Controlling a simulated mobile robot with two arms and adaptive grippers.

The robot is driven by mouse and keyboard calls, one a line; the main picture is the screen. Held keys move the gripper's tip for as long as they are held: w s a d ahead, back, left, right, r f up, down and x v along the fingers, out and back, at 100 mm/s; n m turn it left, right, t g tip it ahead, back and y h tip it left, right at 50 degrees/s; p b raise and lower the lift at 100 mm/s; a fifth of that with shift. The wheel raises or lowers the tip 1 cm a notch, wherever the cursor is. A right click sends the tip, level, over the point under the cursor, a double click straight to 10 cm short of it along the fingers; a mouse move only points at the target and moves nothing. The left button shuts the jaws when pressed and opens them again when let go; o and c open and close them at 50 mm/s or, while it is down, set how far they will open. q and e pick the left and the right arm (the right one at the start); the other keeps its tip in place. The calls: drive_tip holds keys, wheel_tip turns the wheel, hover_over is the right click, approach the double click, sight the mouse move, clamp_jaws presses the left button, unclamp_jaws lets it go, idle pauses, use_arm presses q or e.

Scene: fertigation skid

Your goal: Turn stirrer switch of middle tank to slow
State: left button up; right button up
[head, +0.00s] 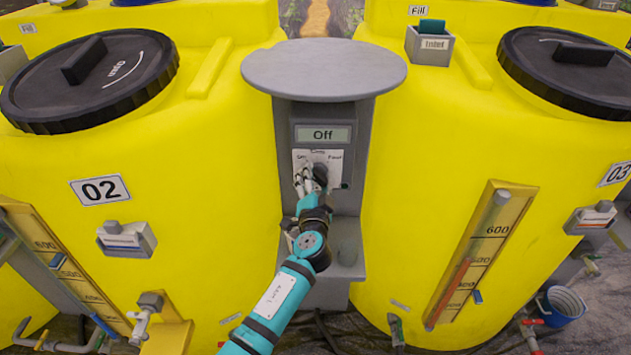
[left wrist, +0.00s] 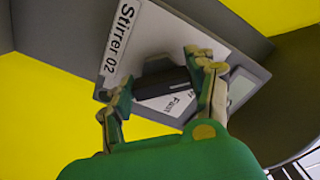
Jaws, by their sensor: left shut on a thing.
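The stirrer switch is a black knob (head: 321,174) on a white dial plate on the front of a grey control post (head: 350,120). A display (head: 323,134) above it reads "Off". My left gripper (head: 310,180) is at the knob, its fingers shut on it. In the left wrist view the black knob (left wrist: 163,86) lies between the two fingers of my gripper (left wrist: 162,74). A label there reads "Stirrer 02" (left wrist: 122,40); the word "Fast" shows on the dial. The knob's pointer is hard to make out. My right gripper is not in view.
The yellow tank marked 02 (head: 200,185) stands left of the post, the tank marked 03 (head: 420,160) right. The post has a round grey top (head: 324,68) overhanging the dial. Level gauges (head: 480,255) and valves sit on the tanks. A blue bucket (head: 562,305) stands at lower right.

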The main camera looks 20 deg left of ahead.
use_arm(q)
drive_tip(key=m, duration=0.4)
drive_tip(key=shift+r+m+p, duration=0.1)
drive_tip(key=shift+m+p, duration=0.25)
drive_tip(key=shift+m, duration=1.95)
drive_tip(key=o, duration=1.2)
drive_tip(key=v, duration=1.2)
drive_tip(key=shift+s+r, duration=0.1)
